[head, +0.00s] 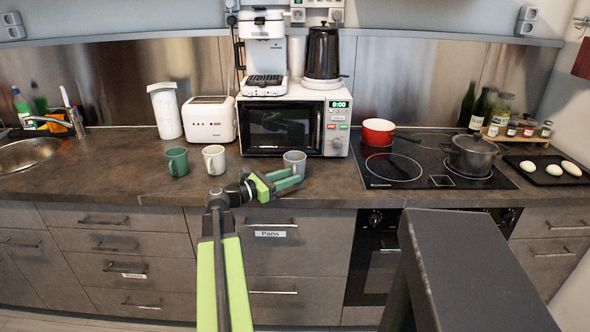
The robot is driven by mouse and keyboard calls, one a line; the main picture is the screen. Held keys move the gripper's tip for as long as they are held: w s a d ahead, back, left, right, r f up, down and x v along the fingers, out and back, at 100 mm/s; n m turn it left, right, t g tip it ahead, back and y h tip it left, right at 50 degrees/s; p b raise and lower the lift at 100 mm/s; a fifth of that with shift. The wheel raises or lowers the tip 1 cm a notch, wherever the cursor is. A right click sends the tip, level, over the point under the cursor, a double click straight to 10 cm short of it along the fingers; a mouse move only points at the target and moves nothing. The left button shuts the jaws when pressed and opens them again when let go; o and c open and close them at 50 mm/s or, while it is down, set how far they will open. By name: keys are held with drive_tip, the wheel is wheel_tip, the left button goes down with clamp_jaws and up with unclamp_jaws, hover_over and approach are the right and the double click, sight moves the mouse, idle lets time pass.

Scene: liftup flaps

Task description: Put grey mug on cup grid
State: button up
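The grey mug (295,161) stands upright on the counter in front of the microwave's right half. My gripper (293,177) is just in front of it, with its green fingers pointing right and a gap between them. It looks open and empty. The fingers overlap the mug's lower edge in the picture, and I cannot tell whether they touch it. The cup grid (265,80) is the dark slotted tray at the base of the white coffee machine (264,50), on top of the microwave. No cup stands on the grid.
A green mug (177,162) and a cream mug (214,160) stand to the left. Behind are a toaster (209,120) and the microwave (282,127). A black kettle (322,52) stands beside the coffee machine. Right is the hob (392,168) with a red pot (378,132).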

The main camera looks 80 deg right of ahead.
clamp_jaws()
idle(1.4)
